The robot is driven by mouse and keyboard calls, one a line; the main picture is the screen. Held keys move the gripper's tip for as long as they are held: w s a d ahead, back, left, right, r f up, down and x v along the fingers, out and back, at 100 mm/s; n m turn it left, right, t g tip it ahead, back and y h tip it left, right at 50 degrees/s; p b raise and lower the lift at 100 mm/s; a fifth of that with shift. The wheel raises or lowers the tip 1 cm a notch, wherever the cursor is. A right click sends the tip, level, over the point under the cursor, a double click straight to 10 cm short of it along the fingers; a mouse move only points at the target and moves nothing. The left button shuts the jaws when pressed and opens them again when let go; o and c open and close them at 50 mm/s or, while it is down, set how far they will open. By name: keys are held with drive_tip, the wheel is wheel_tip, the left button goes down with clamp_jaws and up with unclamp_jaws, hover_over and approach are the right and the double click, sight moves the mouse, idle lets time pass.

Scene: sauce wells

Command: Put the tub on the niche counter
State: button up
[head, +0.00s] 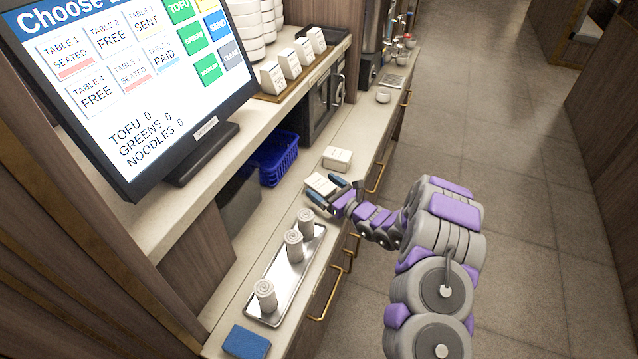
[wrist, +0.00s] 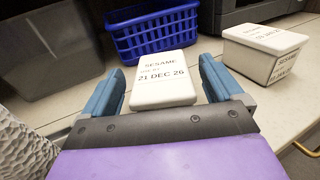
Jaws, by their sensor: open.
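Two white tubs with printed labels stand on the counter (head: 246,292). The nearer tub (head: 320,184) sits at my gripper; in the wrist view this tub (wrist: 162,80) reads "SESAME" and "21 DEC 26". The other tub (head: 337,158) stands a little beyond; in the wrist view it (wrist: 262,52) is to the right, also marked sesame. My gripper (head: 325,190) is open, and in the wrist view its blue fingers (wrist: 160,88) are on either side of the nearer tub. I cannot tell whether the fingers touch it.
A blue basket (head: 276,158) stands behind the tubs, under the upper shelf. A screen (head: 130,80) overhangs the left. A small bowl (head: 383,97) stands farther along.

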drive_tip(key=p+v, duration=0.1)
drive_tip(key=v, duration=0.8)
drive_tip(key=shift+d+r, duration=0.15)
drive_tip(key=shift+d, duration=0.1)
drive_tip(key=shift+s, duration=0.1)
drive_tip(key=shift+s, duration=0.1)
